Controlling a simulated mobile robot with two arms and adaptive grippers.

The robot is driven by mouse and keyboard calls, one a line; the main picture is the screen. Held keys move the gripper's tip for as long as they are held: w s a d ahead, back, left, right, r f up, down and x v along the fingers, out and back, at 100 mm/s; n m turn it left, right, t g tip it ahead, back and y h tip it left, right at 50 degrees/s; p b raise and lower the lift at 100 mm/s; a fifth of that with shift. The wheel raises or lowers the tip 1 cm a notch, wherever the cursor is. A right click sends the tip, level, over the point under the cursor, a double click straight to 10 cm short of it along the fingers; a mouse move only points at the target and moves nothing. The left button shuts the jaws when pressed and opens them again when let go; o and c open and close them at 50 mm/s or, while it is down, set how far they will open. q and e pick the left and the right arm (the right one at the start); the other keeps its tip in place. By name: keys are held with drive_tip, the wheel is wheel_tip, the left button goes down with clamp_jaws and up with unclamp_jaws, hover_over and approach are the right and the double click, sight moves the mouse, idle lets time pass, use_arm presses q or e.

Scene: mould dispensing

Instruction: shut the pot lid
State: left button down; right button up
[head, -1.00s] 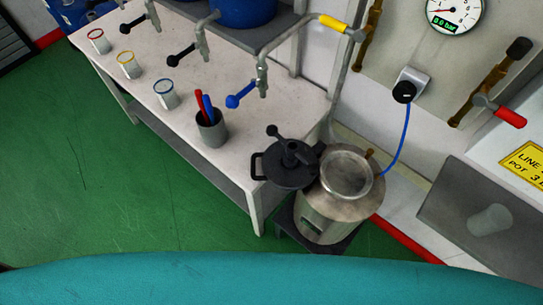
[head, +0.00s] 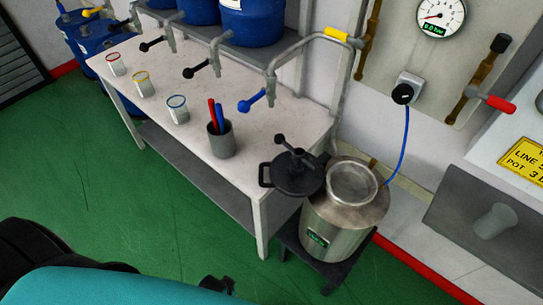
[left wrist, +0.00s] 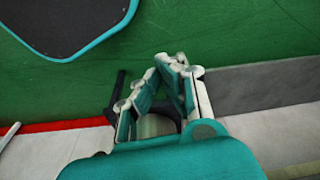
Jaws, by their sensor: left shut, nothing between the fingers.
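The steel pot (head: 345,224) stands at the right end of the bench with its round mouth (head: 353,183) uncovered. The black pot lid (head: 298,180), with a handle on top, is swung out to the left of the mouth. My left gripper (left wrist: 172,68) shows in the left wrist view, shut and empty, with green floor behind its fingers. No contact between it and the lid or pot shows. My right gripper is in neither view.
The white bench (head: 190,95) carries small cups and a grey holder (head: 221,139) with red and blue tools. Taps overhang it. A blue hose (head: 405,145) runs behind the pot. Green floor (head: 150,215) is clear in front of the bench.

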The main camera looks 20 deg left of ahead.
use_arm(q)
drive_tip(key=w+r+n+t, duration=0.1)
drive_tip(key=w+r, duration=0.5)
drive_tip(key=r, duration=0.6)
drive_tip(key=w+r+t, duration=0.1)
drive_tip(key=w+r, duration=0.5)
drive_tip(key=r, duration=0.6)
drive_tip(key=w+a+r+n+y, duration=0.15)
drive_tip(key=w+r, duration=0.25)
drive_tip(key=w, duration=0.9)
drive_tip(key=w+r+n, duration=0.3)
drive_tip(key=w+r, duration=0.1)
drive_tip(key=w, duration=0.9)
drive_tip(key=x, duration=0.9)
drive_tip(key=shift+s+a+f, duration=0.1)
drive_tip(key=shift+s+f, duration=0.1)
drive_tip(key=shift+f, duration=0.1)
drive_tip(key=shift+s+n, duration=0.15)
drive_tip(key=shift+n, duration=0.1)
